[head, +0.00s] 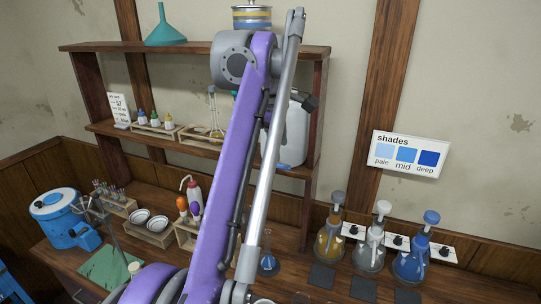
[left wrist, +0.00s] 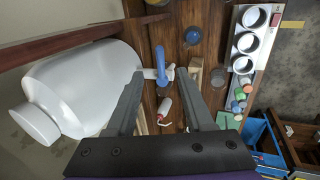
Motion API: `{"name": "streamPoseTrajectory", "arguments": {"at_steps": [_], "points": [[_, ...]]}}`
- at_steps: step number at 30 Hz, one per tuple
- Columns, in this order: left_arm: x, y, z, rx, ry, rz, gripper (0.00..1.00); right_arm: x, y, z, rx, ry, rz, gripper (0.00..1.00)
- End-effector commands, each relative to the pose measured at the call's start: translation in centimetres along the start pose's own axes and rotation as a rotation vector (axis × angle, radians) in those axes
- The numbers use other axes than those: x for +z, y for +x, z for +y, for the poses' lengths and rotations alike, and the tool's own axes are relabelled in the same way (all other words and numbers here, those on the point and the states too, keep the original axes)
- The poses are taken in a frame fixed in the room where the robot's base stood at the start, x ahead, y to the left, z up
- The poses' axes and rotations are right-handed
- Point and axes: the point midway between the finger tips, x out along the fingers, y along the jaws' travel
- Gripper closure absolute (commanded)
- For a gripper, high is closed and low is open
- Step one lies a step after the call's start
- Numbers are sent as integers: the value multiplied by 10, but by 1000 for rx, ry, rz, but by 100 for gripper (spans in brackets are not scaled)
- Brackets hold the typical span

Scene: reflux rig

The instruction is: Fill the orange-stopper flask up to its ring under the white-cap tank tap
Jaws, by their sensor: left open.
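The white tank (head: 296,135) stands on the shelf, partly behind my left arm. Its blue tap (head: 284,166) is at its lower front. In the left wrist view the tank (left wrist: 85,90) lies at the left with its white cap (left wrist: 36,122). The blue tap handle (left wrist: 160,62) shows between the fingertips of my left gripper (left wrist: 160,76), which is open; I cannot tell whether they touch it. A small flask with blue in its base (head: 268,264) stands on the bench below. I cannot make out an orange stopper on it. My right gripper is not in view.
Stoppered flasks with amber (head: 328,243), clear (head: 371,251) and blue (head: 411,264) contents stand at the bench's right. Dark pads lie before them. A rack with orange and purple tops (head: 187,235) and a blue drum (head: 62,215) stand left. A shades card (head: 409,154) hangs on the wall.

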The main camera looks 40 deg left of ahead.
Motion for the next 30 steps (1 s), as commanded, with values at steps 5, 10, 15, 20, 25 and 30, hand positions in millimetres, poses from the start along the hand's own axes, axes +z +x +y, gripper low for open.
{"name": "streamPoseTrajectory", "arguments": {"at_steps": [5,10,15,20,25,30], "points": [[0,18,0,0,1,0,48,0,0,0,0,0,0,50],[0,41,-2,-3,2,1,48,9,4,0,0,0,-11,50],[0,64,-3,-6,2,2,48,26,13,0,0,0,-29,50],[0,80,-3,-4,2,2,48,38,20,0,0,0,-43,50],[0,81,-1,0,2,0,66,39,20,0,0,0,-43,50],[0,80,0,0,2,0,96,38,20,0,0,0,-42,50]]}}
